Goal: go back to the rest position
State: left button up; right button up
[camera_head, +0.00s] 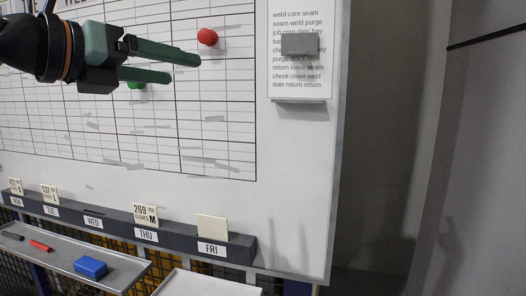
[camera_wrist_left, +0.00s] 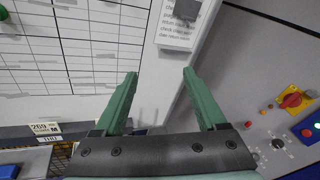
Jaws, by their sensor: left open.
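My left gripper (camera_head: 184,68) comes in from the upper left in the head view, in front of the whiteboard (camera_head: 290,195). Its two green fingers are apart with nothing between them. In the left wrist view the open fingers (camera_wrist_left: 160,76) spread over the board's right edge and the grey wall beside it. My right gripper is in neither view.
A red magnet (camera_head: 207,37) and a green magnet (camera_head: 136,85) are on the board near the fingers. A printed sheet (camera_head: 300,75) hangs at right. Below are a day-labelled rack (camera_head: 180,241) with cards and a tray (camera_head: 62,258). A control panel with a red knob (camera_wrist_left: 292,99) stands at right.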

pick_arm(q)
jog(key=d+f+g+h+p, duration=0.2)
jog(key=d+f+g+h, duration=0.7)
jog(key=f, duration=0.6)
jog(key=a+f+n+t+y+p, duration=0.1)
jog(key=a+f+n+t+y, duration=0.3)
jog(key=f+n, duration=0.45)
jog(key=a+f+n+t+y+p, duration=0.1)
jog(key=f+n+t+y, duration=0.2)
jog(key=f+n+t, duration=0.45)
jog(key=a+f+n+t+y+p, duration=0.1)
jog(key=a+f+n+t+y, duration=0.2)
jog(key=f+n, duration=0.7)
jog(key=s+a+f+n+g+y+p, duration=0.1)
jog(key=s+a+f+n+g+y, duration=0.2)
jog(key=f, duration=0.5)
jog(key=s+a+f+n+g+y, duration=0.1)
jog(key=s+f+n+y, duration=0.1)
jog(key=s+f+n, duration=0.45)
jog(key=s+f+n+g+y+p, duration=0.1)
jog(key=s+f+g, duration=0.5)
jog(key=s+f, duration=0.7)
jog(key=shift+a+n, duration=0.15)
jog(key=shift+n, duration=0.2)
